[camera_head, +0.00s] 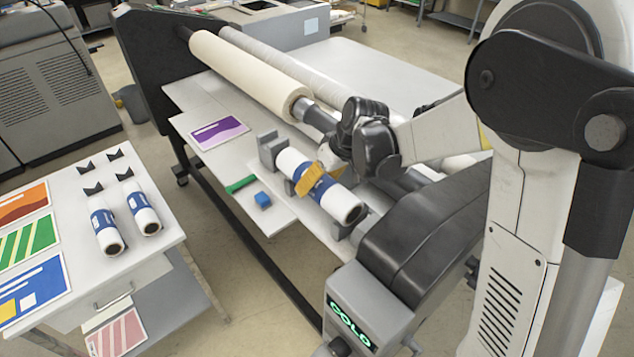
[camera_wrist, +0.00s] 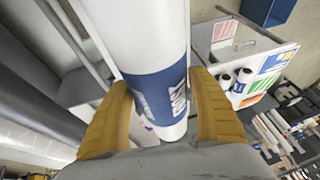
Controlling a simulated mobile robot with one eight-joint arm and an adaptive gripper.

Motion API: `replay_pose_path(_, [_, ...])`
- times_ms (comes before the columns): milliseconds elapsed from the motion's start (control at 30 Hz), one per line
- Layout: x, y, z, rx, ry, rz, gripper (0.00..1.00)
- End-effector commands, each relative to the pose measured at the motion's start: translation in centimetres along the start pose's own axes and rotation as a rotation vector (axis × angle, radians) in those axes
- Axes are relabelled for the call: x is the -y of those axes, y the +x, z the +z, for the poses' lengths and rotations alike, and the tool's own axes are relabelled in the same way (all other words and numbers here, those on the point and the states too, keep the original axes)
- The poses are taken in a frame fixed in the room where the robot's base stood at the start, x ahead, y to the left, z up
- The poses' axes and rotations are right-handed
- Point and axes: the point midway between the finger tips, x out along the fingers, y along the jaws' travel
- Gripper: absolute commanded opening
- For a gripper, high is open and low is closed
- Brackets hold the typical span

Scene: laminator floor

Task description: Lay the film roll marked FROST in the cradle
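A white film roll (camera_head: 291,160) with a blue label band lies lengthwise over the grey cradle, its near end close to the near support (camera_head: 341,232). Its far end is next to the tall grey bracket (camera_head: 269,150). Whether it rests fully on the supports I cannot tell. My gripper (camera_head: 306,180) has its yellow fingers around the label band.
Two similar rolls (camera_head: 107,232) (camera_head: 145,213) lie on a white cart at left, near several black V-shaped stands (camera_head: 92,188) and colour sheets. A purple card (camera_head: 219,132), green tool (camera_head: 240,184) and blue block (camera_head: 262,199) lie on the machine's shelf. A large cream roller (camera_head: 245,75) is behind.

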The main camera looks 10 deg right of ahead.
Motion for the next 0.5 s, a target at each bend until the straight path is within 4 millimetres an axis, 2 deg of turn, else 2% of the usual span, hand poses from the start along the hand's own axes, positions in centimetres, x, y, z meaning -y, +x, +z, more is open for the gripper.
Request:
replay_pose_path(367, [0.0, -0.1, 0.0, 0.000, 0.000, 0.000, 0.89])
replay_pose_path(500, [0.0, -1.5, 0.0, 0.000, 0.001, 0.001, 0.89])
